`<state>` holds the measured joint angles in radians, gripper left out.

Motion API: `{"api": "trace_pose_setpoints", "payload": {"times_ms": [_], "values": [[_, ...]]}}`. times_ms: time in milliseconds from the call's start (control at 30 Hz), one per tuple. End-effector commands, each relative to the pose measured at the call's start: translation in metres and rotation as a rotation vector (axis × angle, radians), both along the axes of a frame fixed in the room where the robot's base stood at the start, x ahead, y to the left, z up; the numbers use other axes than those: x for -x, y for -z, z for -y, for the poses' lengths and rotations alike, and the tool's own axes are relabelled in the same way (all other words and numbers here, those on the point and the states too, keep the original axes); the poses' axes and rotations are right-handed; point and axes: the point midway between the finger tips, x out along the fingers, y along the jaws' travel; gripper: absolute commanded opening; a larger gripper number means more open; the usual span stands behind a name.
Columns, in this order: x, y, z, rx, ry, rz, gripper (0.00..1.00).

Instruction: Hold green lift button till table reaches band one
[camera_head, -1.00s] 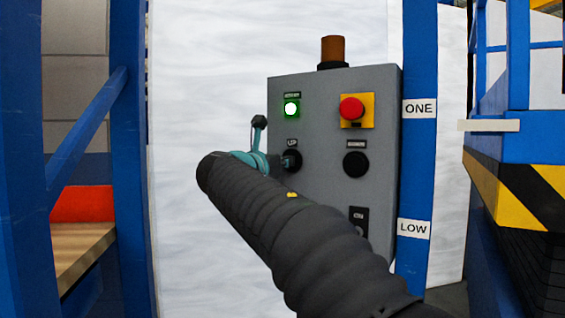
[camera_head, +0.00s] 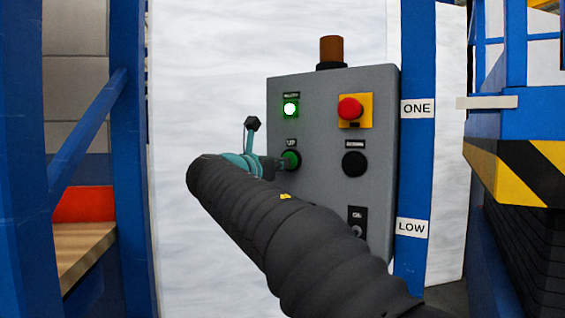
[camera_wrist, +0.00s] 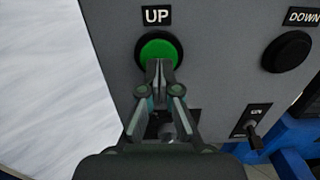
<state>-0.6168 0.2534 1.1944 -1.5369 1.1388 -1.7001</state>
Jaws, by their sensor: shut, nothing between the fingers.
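The green UP button (camera_head: 291,158) is on the left of a grey control box and shows bright green. My gripper (camera_head: 281,164) is shut and empty, its tips at the button. In the wrist view the closed fingertips (camera_wrist: 158,68) overlap the lower part of the green button (camera_wrist: 160,48); I cannot tell whether they touch it. The lift table (camera_head: 543,126) is at the right, with a striped edge. Its white pointer (camera_head: 487,102) stands about level with the ONE label (camera_head: 418,108), slightly higher in the picture.
A LOW label (camera_head: 412,228) is lower on the blue post. A blue rack (camera_head: 130,150) stands at the left.

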Motion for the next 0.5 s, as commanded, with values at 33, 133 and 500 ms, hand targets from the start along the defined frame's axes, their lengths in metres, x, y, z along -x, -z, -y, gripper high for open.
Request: {"api": "trace_pose_setpoints", "payload": {"times_ms": [33,133,500], "values": [[0.007,-0.003,-0.006,0.0,-0.003,0.002,0.0],[0.026,-0.001,-0.018,-0.002,-0.006,0.003,0.0],[0.084,0.0,-0.053,-0.001,-0.009,0.003,0.0]]}}
